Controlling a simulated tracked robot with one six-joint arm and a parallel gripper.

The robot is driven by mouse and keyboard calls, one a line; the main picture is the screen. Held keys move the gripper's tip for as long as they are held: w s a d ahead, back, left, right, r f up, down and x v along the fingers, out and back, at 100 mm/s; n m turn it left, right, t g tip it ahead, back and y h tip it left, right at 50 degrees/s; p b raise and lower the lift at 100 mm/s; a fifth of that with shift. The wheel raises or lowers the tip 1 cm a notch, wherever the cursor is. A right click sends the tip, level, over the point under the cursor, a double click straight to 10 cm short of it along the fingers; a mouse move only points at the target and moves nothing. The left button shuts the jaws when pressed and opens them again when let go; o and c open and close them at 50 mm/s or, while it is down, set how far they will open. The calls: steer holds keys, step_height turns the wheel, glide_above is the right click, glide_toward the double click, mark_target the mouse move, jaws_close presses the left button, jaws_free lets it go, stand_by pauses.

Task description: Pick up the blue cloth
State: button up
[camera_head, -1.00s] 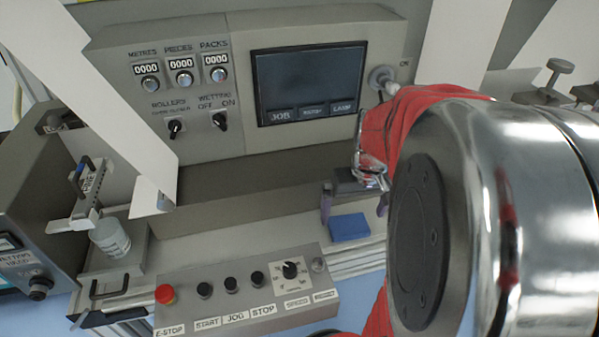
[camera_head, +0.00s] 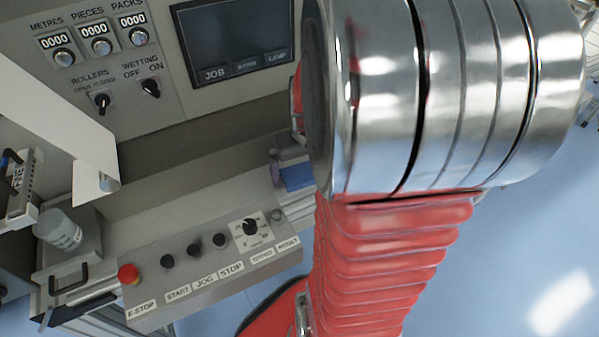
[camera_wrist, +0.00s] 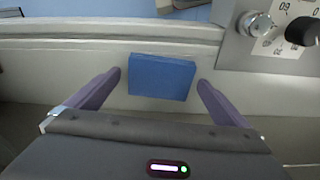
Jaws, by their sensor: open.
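The blue cloth (camera_wrist: 161,78) is a folded flat block on the pale ledge. In the wrist view it lies between and just beyond the two purple fingertips of my gripper (camera_wrist: 159,84). The fingers are spread wide, with a small gap to the cloth on each side. In the head view the cloth (camera_head: 298,176) is partly hidden behind my arm, and my gripper (camera_head: 287,180) shows only in part beside it. My gripper is open and holds nothing.
The control box (camera_head: 205,262) with a red stop button (camera_head: 128,273) stands in front of the ledge, close to the cloth. A panel with a dark screen (camera_head: 235,40) rises behind. A white jar (camera_head: 60,230) stands at the left.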

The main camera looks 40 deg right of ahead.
mark_target(302, 174)
steer(key=c, duration=1.1)
steer(key=shift+r, duration=0.15)
step_height(302, 174, up, 10)
steer(key=shift+f, duration=0.1)
stand_by(0.6)
steer(key=o, duration=0.4)
steer(key=c, duration=0.3)
